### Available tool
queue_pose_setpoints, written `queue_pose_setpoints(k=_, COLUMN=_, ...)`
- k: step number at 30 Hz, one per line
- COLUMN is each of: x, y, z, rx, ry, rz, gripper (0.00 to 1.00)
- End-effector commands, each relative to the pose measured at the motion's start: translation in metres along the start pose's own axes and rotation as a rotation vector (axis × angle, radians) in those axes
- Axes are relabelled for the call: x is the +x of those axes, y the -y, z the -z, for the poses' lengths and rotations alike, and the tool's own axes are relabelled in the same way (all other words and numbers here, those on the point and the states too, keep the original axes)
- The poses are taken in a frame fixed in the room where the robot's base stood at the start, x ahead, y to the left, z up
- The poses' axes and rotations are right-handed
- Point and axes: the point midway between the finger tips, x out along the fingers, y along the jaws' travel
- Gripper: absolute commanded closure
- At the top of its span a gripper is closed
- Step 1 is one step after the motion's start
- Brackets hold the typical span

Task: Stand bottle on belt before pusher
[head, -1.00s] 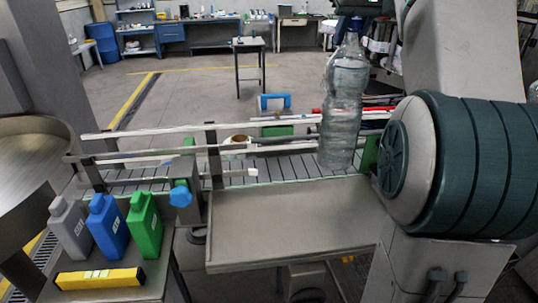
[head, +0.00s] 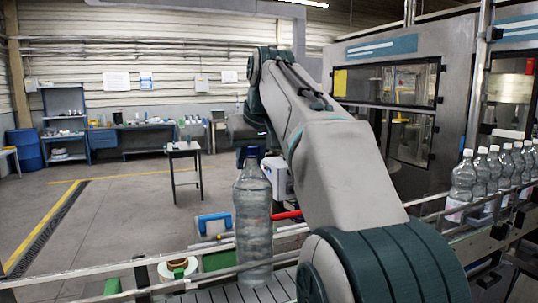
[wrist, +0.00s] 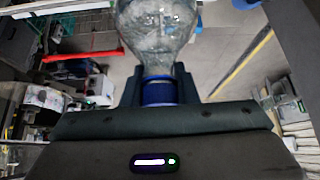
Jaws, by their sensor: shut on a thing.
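A clear, ribbed bottle (head: 253,222) is upright in the head view, at the conveyor belt (head: 228,296). Its base shows against the belt slats; I cannot tell whether it touches them. My gripper (head: 251,152) is at the bottle's top, partly hidden by my arm. In the wrist view, my gripper (wrist: 160,90) is shut on the bottle's neck, by the blue cap (wrist: 160,92), with the bottle body (wrist: 158,30) beyond. I cannot clearly make out the pusher; a red rod (head: 287,214) and a green block (head: 218,260) sit behind the belt near the bottle.
Guide rails (head: 100,276) run along the belt. A blue-handled item (head: 214,223) is behind it. Several clear bottles (head: 490,170) stand in a row on the right, before a large grey machine (head: 400,90). A small table (head: 184,150) stands on open floor.

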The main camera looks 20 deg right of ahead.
Motion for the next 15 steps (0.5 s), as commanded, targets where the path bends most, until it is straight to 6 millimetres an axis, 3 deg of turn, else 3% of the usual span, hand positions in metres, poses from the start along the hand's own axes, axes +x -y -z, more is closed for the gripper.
queue_pose_setpoints(k=9, x=0.039, y=0.046, z=0.007, rx=0.001, ry=-0.007, rz=-0.003, gripper=1.0)
queue_pose_setpoints(k=15, x=0.052, y=0.059, z=0.009, rx=0.005, ry=-0.007, rz=-0.005, gripper=1.0)
